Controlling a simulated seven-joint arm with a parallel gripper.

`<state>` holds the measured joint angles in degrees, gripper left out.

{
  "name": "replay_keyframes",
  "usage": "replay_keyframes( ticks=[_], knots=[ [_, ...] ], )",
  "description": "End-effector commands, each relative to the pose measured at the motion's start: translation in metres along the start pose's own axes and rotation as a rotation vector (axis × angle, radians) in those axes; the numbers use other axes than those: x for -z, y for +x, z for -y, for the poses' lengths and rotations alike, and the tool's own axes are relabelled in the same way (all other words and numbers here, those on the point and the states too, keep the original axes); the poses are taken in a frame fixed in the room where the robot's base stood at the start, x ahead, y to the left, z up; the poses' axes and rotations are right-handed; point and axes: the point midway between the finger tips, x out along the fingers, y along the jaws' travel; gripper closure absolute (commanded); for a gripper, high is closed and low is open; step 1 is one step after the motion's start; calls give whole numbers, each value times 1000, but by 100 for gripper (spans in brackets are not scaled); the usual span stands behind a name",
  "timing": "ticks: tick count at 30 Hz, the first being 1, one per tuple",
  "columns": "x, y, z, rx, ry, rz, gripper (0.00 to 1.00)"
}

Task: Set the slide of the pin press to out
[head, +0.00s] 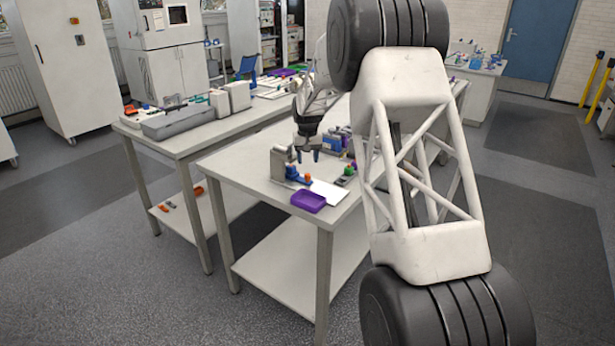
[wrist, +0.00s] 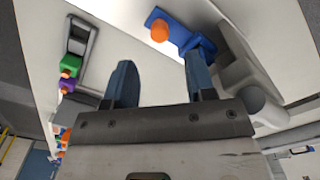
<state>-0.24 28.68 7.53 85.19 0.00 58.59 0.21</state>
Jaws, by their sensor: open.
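The pin press (head: 281,163) is a grey block near the front left corner of the closer table; its grey body also shows at the right of the wrist view (wrist: 243,66). A blue slide (head: 293,174) with an orange knob (head: 307,177) sticks out from its side. In the wrist view the blue slide (wrist: 181,36) and orange knob (wrist: 159,30) lie beyond the fingertips. My gripper (head: 307,156) is open, pointing down above the slide, with nothing between its blue-grey fingers (wrist: 160,80). Whether a finger touches the press cannot be told.
A purple tray (head: 308,201) stands at the table's front edge, beside a white plate (head: 328,193). A rack with green and coloured parts (head: 347,175) is to the right and shows at the left of the wrist view (wrist: 70,62). Blue boxes (head: 331,144) stand behind.

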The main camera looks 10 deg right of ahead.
Motion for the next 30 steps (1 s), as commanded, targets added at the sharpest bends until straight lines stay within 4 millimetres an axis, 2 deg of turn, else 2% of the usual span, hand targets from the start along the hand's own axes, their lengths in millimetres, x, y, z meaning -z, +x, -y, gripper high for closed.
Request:
replay_keyframes(
  ticks=[8, 21, 30],
  knots=[
    [0, 21, 0, 0, 0, 1, 50],
    [0, 68, 0, 0, 0, 0, 50],
    [0, 77, 0, 0, 0, 1, 50]
  ],
)
